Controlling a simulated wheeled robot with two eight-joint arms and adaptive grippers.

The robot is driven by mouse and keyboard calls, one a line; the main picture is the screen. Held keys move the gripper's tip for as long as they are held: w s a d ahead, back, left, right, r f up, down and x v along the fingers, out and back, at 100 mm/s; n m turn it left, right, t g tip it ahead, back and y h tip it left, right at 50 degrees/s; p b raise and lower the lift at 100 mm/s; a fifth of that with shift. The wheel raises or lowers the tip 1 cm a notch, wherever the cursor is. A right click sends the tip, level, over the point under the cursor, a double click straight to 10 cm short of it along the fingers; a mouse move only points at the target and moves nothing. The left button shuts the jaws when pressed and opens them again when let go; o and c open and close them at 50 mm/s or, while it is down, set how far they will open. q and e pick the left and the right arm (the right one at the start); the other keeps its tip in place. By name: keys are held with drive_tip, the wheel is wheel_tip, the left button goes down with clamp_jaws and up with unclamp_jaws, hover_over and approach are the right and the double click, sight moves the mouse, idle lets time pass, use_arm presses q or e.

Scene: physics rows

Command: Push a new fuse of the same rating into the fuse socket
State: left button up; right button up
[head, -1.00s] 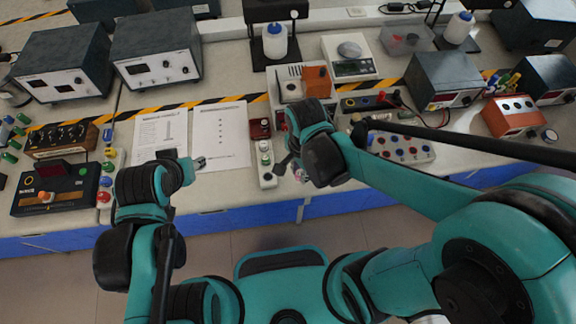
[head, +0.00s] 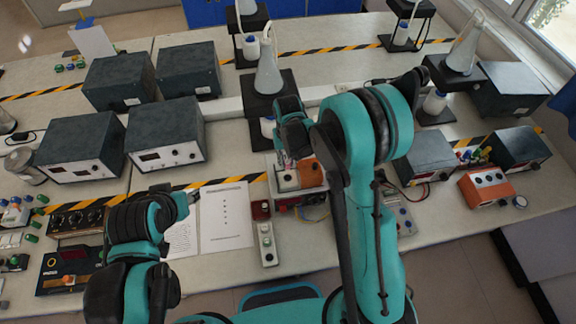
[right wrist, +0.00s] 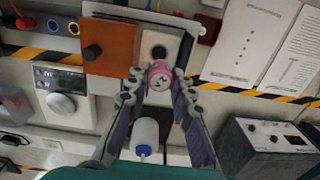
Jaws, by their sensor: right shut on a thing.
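My right gripper (right wrist: 160,90) is shut on a pink round fuse (right wrist: 159,74), seen end-on between the fingertips in the right wrist view. A white panel with a dark round opening, apparently the fuse socket (right wrist: 159,52), lies just beyond the fuse; whether they touch cannot be told. In the head view my right gripper (head: 285,155) is over the white panel (head: 286,180), next to an orange block (head: 311,174). The fuse's rating cannot be read. My left gripper (head: 190,193) is by the paper sheets, and its fingers are too small to judge.
The orange block (right wrist: 112,45) stands right beside the socket. A white bottle (right wrist: 147,135) and a scale (right wrist: 62,102) are near the gripper. A strip with buttons (head: 266,243) lies in front. Grey instrument boxes (head: 165,135) stand to the left.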

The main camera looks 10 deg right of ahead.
drive_tip(key=shift+w+d+r, duration=0.1)
drive_tip(key=shift+w, duration=0.15)
drive_tip(key=shift+f+b, duration=0.3)
drive_tip(key=shift+f, duration=0.25)
wheel_tip(320, 180, down, 4)
drive_tip(key=shift+f+b, duration=0.1)
drive_tip(key=shift+b, duration=1)
drive_tip(key=shift+f+b, duration=0.55)
drive_tip(key=shift+b, duration=0.15)
drive_tip(key=shift+f+b, duration=0.1)
drive_tip(key=shift+b, duration=0.55)
drive_tip(key=shift+f+b, duration=1.05)
drive_tip(key=shift+b, duration=0.2)
idle(0.5)
